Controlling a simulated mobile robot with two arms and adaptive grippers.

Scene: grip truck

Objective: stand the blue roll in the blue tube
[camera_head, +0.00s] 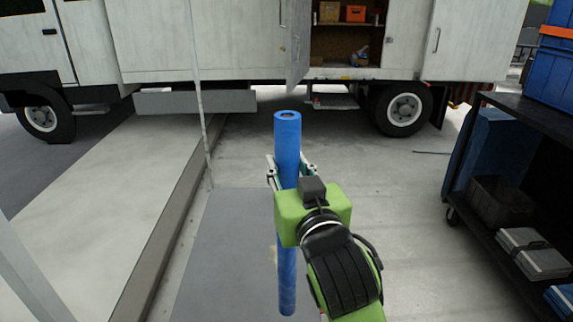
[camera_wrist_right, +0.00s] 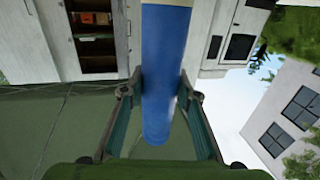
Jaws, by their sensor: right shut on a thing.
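The blue roll (camera_head: 288,140) is a long blue cylinder with a hole in its top end. It stands about upright in the head view, in front of the truck. My right gripper (camera_head: 291,172) is shut on the blue roll, holding it above its middle. My green and black right arm hides part of the roll. In the right wrist view the roll (camera_wrist_right: 166,75) passes between the two fingers (camera_wrist_right: 163,108). I cannot make out the blue tube for certain in either view. My left gripper is not in view.
A white truck (camera_head: 200,45) with an open door and shelves of boxes stands at the back. A dark cart (camera_head: 510,110) with blue crates and bins stands on the right. A thin pole (camera_head: 200,110) and a kerb (camera_head: 175,215) are on the left. Open floor (camera_head: 385,200) lies between.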

